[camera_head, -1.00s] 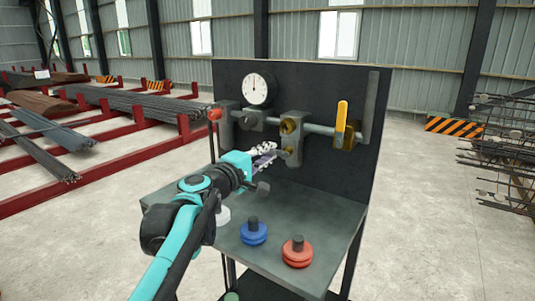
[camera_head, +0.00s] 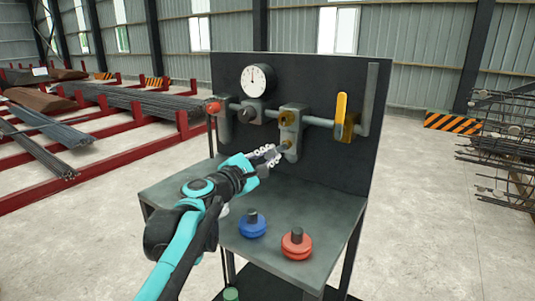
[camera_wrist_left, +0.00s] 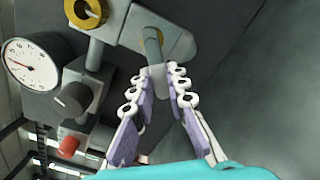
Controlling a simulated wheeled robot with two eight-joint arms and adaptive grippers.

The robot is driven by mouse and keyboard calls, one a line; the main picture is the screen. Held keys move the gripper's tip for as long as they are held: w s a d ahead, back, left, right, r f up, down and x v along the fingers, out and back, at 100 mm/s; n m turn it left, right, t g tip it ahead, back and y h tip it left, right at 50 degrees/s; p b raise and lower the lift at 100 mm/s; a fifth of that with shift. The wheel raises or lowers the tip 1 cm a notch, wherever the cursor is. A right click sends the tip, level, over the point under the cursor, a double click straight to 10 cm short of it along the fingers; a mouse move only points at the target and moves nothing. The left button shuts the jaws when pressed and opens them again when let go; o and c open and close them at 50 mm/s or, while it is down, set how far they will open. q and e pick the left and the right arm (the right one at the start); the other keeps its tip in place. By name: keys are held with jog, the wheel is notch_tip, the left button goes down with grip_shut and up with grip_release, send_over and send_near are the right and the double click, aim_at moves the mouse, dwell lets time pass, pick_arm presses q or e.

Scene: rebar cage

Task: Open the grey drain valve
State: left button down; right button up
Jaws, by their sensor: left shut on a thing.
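The grey drain valve (camera_head: 289,145) sits low on the grey block under the brass fitting on the panel's pipe. In the left wrist view its small grey handle (camera_wrist_left: 152,44) stands out from a brass ring. My left gripper (camera_head: 276,153) reaches the valve from below left. In the left wrist view the fingertips of my left gripper (camera_wrist_left: 159,70) are drawn in on either side of the handle's end and shut on it. My right gripper is not in view.
A gauge (camera_head: 257,79), a red knob (camera_head: 213,107), a grey knob (camera_head: 248,115) and a yellow lever (camera_head: 341,112) are on the panel. Blue (camera_head: 252,226) and red (camera_head: 297,243) knobbed discs stand on the grey bench (camera_head: 333,222). The bench's right part is clear.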

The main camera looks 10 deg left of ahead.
pick_arm(q)
jog(key=n, duration=0.3)
jog(key=d+f+n, duration=0.1)
jog(key=shift+s+d+n, duration=0.1)
jog(key=shift+s+n, duration=0.15)
jog(key=shift+n, duration=0.05)
jog(key=shift+s+d+f+n, duration=0.15)
jog(key=shift+d+n, duration=0.2)
jog(key=shift+n, duration=0.7)
jog(key=shift+s+d+f+n, duration=0.15)
jog(key=shift+d+n, duration=0.15)
jog(key=shift+n, duration=0.75)
jog(key=c, duration=1.5)
grip_release()
jog(key=v, duration=1.2)
